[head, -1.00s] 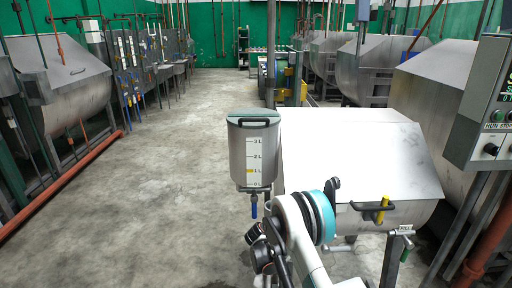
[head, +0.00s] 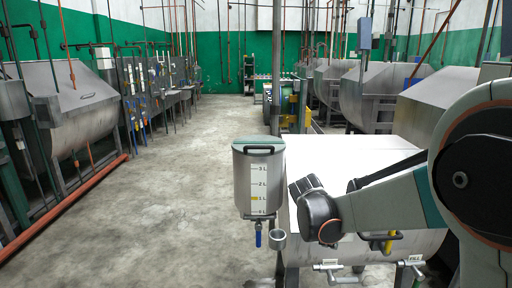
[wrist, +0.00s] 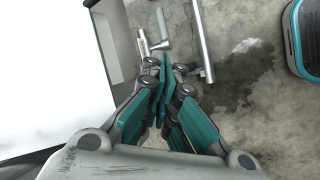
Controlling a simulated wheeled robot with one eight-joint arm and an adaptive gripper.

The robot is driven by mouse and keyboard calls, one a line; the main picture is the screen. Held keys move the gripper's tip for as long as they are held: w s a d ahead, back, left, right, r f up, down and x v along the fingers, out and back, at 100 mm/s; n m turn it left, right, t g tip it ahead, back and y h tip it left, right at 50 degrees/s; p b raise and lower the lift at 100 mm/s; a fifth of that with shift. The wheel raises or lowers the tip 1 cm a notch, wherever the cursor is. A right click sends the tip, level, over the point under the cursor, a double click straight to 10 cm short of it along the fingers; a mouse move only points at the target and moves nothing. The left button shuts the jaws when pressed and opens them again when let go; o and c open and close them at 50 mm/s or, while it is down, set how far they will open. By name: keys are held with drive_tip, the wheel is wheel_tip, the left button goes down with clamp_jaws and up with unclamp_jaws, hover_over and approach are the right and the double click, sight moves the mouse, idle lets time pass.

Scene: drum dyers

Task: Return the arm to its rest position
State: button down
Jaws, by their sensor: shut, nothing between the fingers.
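My arm reaches in from the right of the head view, folded in front of the near steel dye drum (head: 340,152). The finger tips cannot be made out in the head view. In the wrist view my gripper (wrist: 165,75) has its teal fingers together, with nothing between them. Below it are grey floor and a metal pipe with a lever fitting (wrist: 150,42). A pale surface fills the left of the wrist view.
A steel measuring tank (head: 240,195) with a litre scale and blue tap stands left of the drum. A small metal cup (head: 278,239) is beside its tap. Valve handles (head: 328,266) stick out below the drum. The concrete aisle (head: 180,190) on the left is clear.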

drive_tip(key=s+r+m+t+y, duration=0.25)
drive_tip(key=s+r+m, duration=0.5)
drive_tip(key=s, duration=0.65)
drive_tip(key=s+a+r+m+t+y, duration=0.1)
drive_tip(key=s+m, duration=0.3)
drive_tip(key=s, duration=0.9)
drive_tip(key=shift+s+a+y, duration=0.25)
drive_tip(key=shift+a+y, duration=0.2)
drive_tip(key=shift+y, duration=0.2)
